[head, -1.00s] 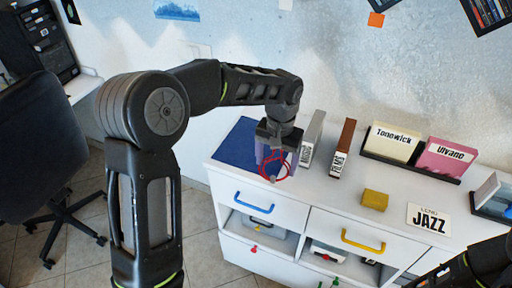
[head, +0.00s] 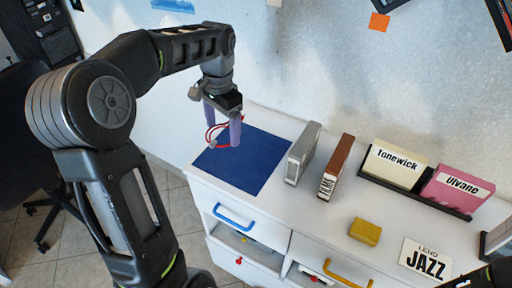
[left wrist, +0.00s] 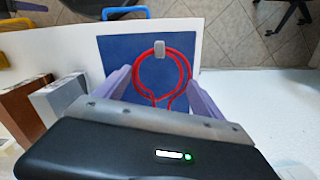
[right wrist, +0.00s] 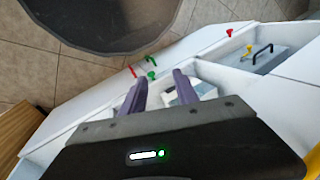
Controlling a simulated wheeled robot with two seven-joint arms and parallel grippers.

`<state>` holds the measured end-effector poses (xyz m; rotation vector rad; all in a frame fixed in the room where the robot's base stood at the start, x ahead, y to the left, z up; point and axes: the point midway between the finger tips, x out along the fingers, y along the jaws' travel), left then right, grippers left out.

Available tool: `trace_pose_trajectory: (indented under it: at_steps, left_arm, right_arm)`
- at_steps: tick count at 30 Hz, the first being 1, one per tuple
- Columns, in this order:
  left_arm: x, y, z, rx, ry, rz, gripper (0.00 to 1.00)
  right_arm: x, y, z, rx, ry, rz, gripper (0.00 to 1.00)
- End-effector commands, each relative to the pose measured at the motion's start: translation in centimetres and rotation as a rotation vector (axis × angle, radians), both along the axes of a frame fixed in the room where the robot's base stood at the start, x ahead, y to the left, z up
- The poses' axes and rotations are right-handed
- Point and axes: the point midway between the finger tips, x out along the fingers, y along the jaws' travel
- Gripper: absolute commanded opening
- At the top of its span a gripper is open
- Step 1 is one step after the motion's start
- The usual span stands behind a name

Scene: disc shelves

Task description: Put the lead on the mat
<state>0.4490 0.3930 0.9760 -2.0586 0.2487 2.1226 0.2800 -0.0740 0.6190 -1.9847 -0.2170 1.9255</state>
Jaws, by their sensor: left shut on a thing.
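The lead (head: 211,133) is a looped red cable with a grey end piece. My left gripper (head: 222,128) is shut on it, and the loop hangs between and beyond the purple fingers. In the left wrist view the lead (left wrist: 186,62) shows against the blue mat (left wrist: 117,55). The mat (head: 250,163) lies flat on the white cabinet's left end. The gripper and lead are over the mat's left part; whether the lead touches it I cannot tell. My right gripper (right wrist: 159,86) is open and empty in the right wrist view, near the cabinet's front.
Right of the mat, a grey box (head: 302,153) and a brown box (head: 335,167) stand upright on the cabinet (head: 300,225). Farther right are a yellow block (head: 364,231), a rack with cream (head: 394,164) and pink (head: 457,188) cards, and a JAZZ sign (head: 425,260).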

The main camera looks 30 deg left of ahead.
Motion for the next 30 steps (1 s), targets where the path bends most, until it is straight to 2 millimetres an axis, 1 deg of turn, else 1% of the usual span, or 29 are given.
trace_pose_trajectory:
  at_steps: [8,11,15,19,22,30]
  left_arm:
    - [0.1,-0.1,-0.3,-0.001,0.001,0.000,0.36]
    - [0.0,-0.1,-1.4,0.000,0.003,0.001,0.36]
    - [0.0,-0.1,-4.0,-0.002,0.005,0.001,0.36]
    - [0.0,-0.1,-5.8,-0.001,0.002,0.001,0.36]
    - [0.1,-0.1,-6.3,0.000,0.000,0.001,0.36]
    - [0.1,-0.1,-6.4,0.000,0.000,0.001,0.36]
  right_arm:
    - [0.0,0.0,0.1,0.000,0.001,0.000,0.36]
    - [0.0,0.0,0.2,0.000,0.000,0.000,0.36]
    - [0.0,0.0,0.4,0.000,0.000,0.000,0.36]
    - [0.0,0.0,0.5,0.000,0.001,0.000,0.36]
    - [0.0,0.0,0.5,0.000,0.001,0.000,0.36]
    - [0.0,0.0,0.5,0.000,0.001,0.000,0.36]
